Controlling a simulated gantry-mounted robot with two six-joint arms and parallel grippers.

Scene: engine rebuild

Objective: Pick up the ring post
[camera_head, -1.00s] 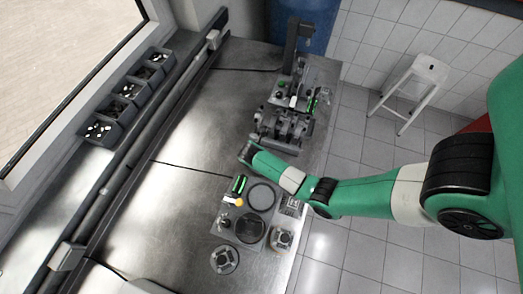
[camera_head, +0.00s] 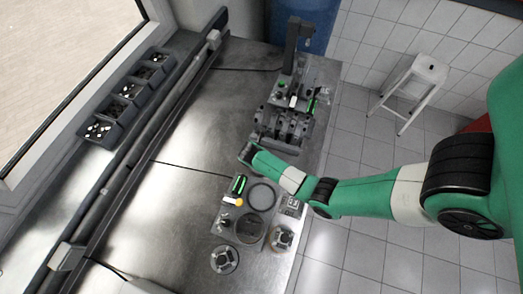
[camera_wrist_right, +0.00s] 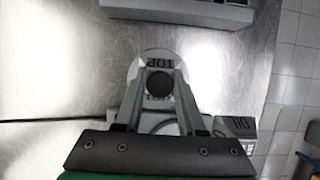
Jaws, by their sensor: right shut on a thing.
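My right gripper (camera_wrist_right: 160,96) is shut on the ring post, whose dark round top (camera_wrist_right: 159,84) shows between the two fingers in the right wrist view. A pale round disc with the letters TOP (camera_wrist_right: 155,62) surrounds the dark top, partly hidden by the fingers. In the head view my right gripper (camera_head: 247,153) is over the bench, between the engine fixture and the round-dish panel. The post is too small to make out there. My left gripper is not in view.
An engine fixture (camera_head: 283,125) stands beyond the gripper. A panel with round recesses (camera_head: 240,218) and a green display lies nearer, with round metal parts (camera_head: 224,260) beside it. Parts bins (camera_head: 98,130) line the left rail. The middle of the bench is clear.

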